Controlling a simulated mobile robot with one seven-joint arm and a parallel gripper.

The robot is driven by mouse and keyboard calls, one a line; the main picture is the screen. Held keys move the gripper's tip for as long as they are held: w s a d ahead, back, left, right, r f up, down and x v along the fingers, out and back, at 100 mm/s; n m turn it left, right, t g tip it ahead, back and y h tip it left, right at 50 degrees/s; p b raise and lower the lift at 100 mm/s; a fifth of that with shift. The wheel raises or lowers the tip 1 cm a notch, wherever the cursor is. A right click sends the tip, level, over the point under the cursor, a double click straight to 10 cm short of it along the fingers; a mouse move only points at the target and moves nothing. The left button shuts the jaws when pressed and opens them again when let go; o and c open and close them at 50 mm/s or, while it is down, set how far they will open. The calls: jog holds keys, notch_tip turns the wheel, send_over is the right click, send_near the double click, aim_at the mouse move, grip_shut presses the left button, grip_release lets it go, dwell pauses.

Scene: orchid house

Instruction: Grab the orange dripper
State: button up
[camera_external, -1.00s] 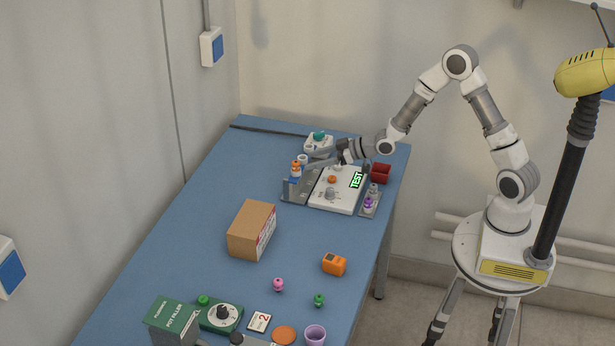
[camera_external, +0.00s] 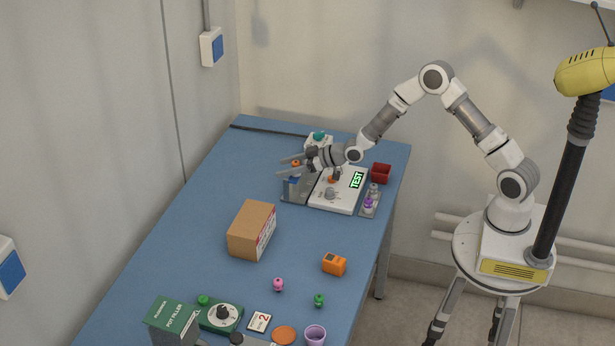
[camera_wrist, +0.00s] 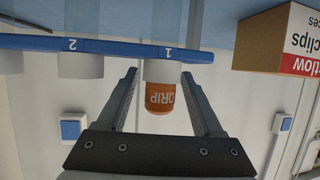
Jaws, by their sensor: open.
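The orange dripper (camera_wrist: 160,97), marked DRIP, shows upside down in the wrist view. It has a white lower part and sits at position 1 of a blue-fronted rack (camera_wrist: 115,47). In the external view only a little of the orange dripper (camera_external: 296,163) shows, beside my fingers. My gripper (camera_wrist: 159,75) is open, with one finger on each side of the dripper and a gap on both sides. In the external view my gripper (camera_external: 284,166) is over the rack, reaching leftward.
A white device with a TEST display (camera_external: 340,192) stands right of the rack. A red container (camera_external: 381,173) and small bottles (camera_external: 369,204) are further right. A cardboard box (camera_external: 252,230) stands nearer, also in the wrist view (camera_wrist: 275,45). An orange box-shaped device (camera_external: 334,264) lies on the open blue table.

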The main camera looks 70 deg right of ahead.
grip_shut()
jog(key=shift+r, duration=0.1)
dwell(0.4)
